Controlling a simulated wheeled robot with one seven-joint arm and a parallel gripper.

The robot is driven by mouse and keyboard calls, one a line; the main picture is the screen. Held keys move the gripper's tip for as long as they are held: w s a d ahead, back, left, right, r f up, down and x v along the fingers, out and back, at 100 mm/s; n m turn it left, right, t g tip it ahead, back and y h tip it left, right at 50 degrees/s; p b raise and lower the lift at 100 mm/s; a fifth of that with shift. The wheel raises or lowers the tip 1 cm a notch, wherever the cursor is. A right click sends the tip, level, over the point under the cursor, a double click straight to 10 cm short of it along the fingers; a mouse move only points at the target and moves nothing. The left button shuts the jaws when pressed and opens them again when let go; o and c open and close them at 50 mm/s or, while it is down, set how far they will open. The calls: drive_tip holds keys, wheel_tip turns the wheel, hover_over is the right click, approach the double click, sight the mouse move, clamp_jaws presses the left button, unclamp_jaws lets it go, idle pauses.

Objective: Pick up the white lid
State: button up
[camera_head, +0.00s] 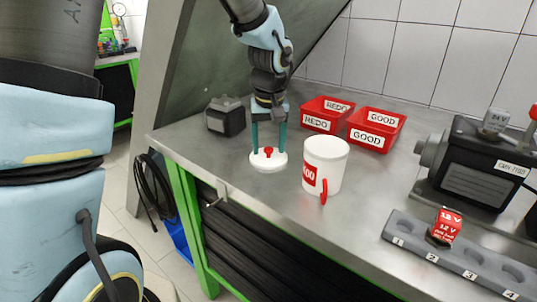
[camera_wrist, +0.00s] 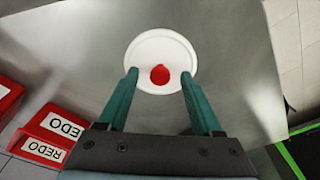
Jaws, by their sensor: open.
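The white lid (camera_head: 268,163) is a round disc with a red knob on top. It lies on the metal bench, just left of the white mug (camera_head: 327,166), which has a red label and a red handle. My gripper (camera_head: 268,148) points down over the lid, its green fingers apart on either side of the red knob. In the wrist view the lid (camera_wrist: 162,50) lies between and beyond the fingertips of my gripper (camera_wrist: 160,76). The fingers do not appear to press on the knob. Whether the fingertips touch the lid's top I cannot tell.
Red bins marked REDO (camera_head: 322,115) and GOOD (camera_head: 376,129) stand behind the mug. A black box-shaped part (camera_head: 226,117) stands behind left. A pump (camera_head: 474,165) and a numbered grey rack (camera_head: 462,262) with a red-labelled part are at right. The bench's front edge is close to the lid.

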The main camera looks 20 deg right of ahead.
clamp_jaws()
idle(0.5)
